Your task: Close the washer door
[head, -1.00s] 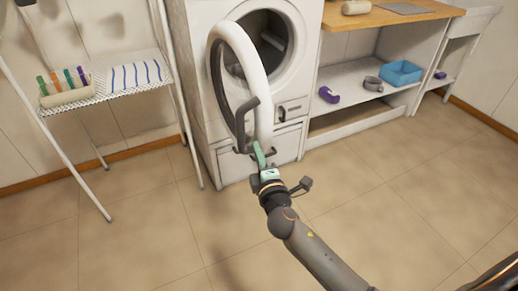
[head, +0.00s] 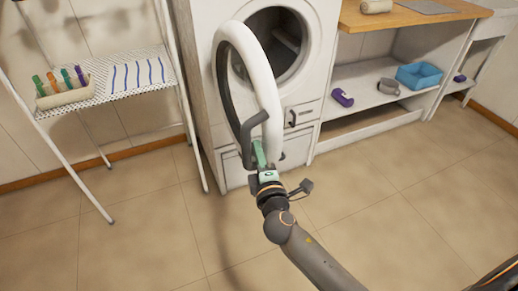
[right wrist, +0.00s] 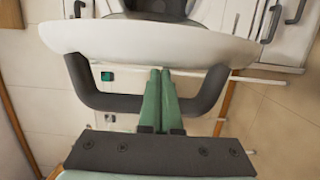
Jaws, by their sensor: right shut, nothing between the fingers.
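The washer (head: 322,62) stands at the top middle of the head view, with its round drum opening (head: 284,48) visible. Its door (head: 262,70) is a white ring with a dark inner rim, swung open toward me and seen nearly edge-on. A grey loop handle (head: 250,128) sits on the door's lower part. My right gripper (head: 259,150) has green fingers, shut and empty, at the handle. In the right wrist view the shut fingers (right wrist: 160,78) lie across the handle loop (right wrist: 205,102), tips close to the white door edge (right wrist: 150,42). Contact is unclear. My left gripper is out of view.
Right of the washer, a shelf unit (head: 365,72) holds a purple item (head: 342,97), a grey cup and a blue bin (head: 420,75). The tiled floor is clear.

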